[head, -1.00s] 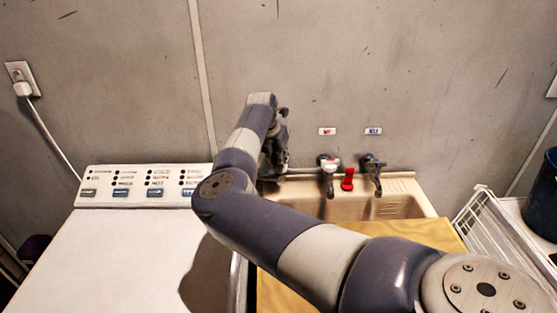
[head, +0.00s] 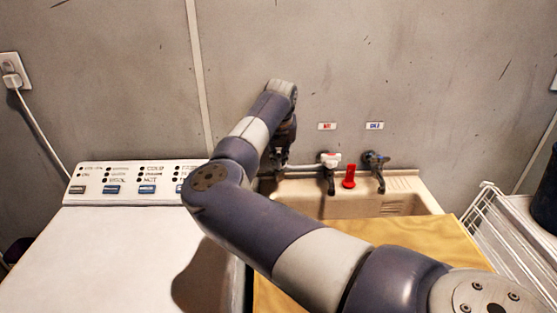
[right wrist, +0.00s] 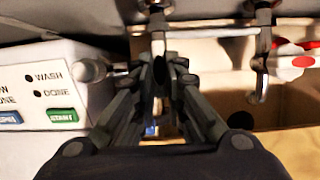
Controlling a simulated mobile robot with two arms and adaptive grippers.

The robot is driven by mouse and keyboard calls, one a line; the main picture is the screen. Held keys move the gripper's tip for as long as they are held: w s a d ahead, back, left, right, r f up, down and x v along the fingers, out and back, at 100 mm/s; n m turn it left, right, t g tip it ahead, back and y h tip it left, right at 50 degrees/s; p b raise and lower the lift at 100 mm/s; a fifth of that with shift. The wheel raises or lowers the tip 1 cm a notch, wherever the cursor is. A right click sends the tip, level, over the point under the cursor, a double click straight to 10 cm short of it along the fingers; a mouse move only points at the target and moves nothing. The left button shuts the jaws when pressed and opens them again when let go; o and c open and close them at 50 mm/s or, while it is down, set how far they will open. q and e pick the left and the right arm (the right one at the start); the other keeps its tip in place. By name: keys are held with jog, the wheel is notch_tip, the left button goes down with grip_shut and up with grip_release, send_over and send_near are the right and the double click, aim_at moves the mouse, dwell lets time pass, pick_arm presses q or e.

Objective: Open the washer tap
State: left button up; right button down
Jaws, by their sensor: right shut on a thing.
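My right gripper (right wrist: 160,68) reaches to the wall left of the sink taps, beside the washer's back right corner. Its fingers are closed around part of the washer tap (right wrist: 157,32), whose metal pipe shows just beyond the fingertips in the right wrist view. My left gripper is not in view.
The white washer (head: 110,235) stands at left. The sink (head: 410,185) has a hot tap (head: 330,161) and a cold tap (head: 376,162), with a red object (head: 348,178) between them. A wooden board (head: 400,245) lies in front; a white rack (head: 485,225) stands at right.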

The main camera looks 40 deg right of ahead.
jog(key=shift+f, duration=0.2)
dwell(0.3)
jog(key=c, duration=1.7)
grip_release()
jog(key=shift+o, duration=0.3)
jog(key=shift+r, duration=0.3)
jog(key=v, duration=1.1)
jog(key=shift+r, duration=0.2)
